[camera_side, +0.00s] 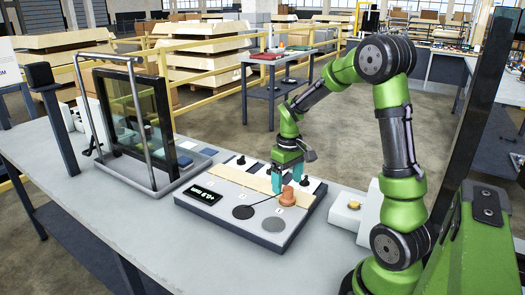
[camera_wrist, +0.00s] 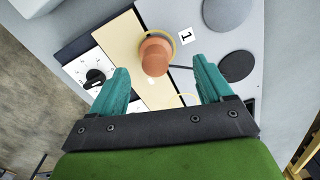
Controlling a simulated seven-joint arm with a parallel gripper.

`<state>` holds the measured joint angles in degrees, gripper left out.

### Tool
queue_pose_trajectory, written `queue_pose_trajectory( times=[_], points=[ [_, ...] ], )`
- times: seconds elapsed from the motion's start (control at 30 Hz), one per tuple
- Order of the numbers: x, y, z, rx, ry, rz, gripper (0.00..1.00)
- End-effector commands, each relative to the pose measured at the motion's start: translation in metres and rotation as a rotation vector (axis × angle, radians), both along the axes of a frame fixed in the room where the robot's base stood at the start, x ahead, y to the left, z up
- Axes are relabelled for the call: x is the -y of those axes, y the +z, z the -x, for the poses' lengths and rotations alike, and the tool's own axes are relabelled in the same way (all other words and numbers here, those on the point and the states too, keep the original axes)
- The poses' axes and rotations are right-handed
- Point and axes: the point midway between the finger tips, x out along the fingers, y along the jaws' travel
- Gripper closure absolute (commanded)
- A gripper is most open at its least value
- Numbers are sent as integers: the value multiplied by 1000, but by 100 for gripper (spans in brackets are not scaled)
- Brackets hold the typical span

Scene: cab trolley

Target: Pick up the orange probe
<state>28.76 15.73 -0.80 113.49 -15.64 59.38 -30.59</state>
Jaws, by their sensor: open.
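The orange probe (camera_side: 287,196) stands on the light panel of a grey console (camera_side: 228,207). In the wrist view the orange probe (camera_wrist: 155,54) is seen from above, with a yellowish ring around its base and a dark lead running off to the right. My gripper (camera_side: 289,180) has teal fingers and is over the console, close to the probe. In the wrist view my gripper (camera_wrist: 162,77) is open, with a finger on either side and nothing between the tips; the probe lies just beyond them. Whether a finger touches it I cannot tell.
The console carries a display (camera_side: 206,195), dark round pads (camera_side: 243,212) and a knob (camera_wrist: 95,76). A framed dark panel (camera_side: 135,112) on a stand is at the left. A white box with a yellow button (camera_side: 353,205) is at the right. The table front is clear.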

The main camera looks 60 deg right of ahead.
Motion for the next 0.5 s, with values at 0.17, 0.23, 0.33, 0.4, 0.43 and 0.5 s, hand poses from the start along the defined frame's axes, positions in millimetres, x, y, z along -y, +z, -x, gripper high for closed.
queue_pose_trajectory(
  times=[0.17,0.23,0.33,0.4,0.43,0.5],
  points=[
    [3,-16,-1,-3,-1,-2,21],
    [6,-27,-2,-5,0,-2,21],
    [7,-42,-3,-3,0,-3,21],
    [7,-49,-3,-3,-1,-2,21],
    [7,-51,-3,-2,0,-1,21],
    [7,-54,-3,-1,0,-1,21]
  ],
)
